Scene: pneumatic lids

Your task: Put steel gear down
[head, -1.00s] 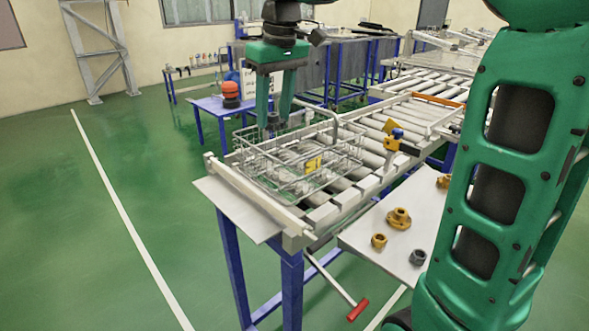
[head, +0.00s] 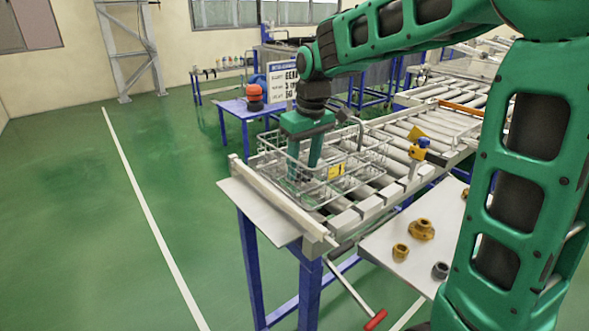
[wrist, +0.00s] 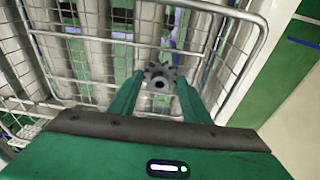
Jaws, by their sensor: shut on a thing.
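The steel gear (wrist: 160,75) is a dark grey toothed part with a central hole. It sits between the fingertips of my gripper (wrist: 158,88) in the wrist view, and the gripper is shut on it. In the head view my green gripper (head: 301,178) points down inside the wire basket (head: 345,186), toward its left end. The basket also shows in the wrist view (wrist: 255,50), with its mesh wall close to the gripper. In the head view the gear is hardly visible behind the wires. I cannot tell whether the gear touches the basket floor.
The basket stands on a roller conveyor (head: 368,205) and carries a yellow tag (head: 336,171). A side table (head: 385,247) at the right holds brass parts (head: 421,230) and a grey part (head: 440,270).

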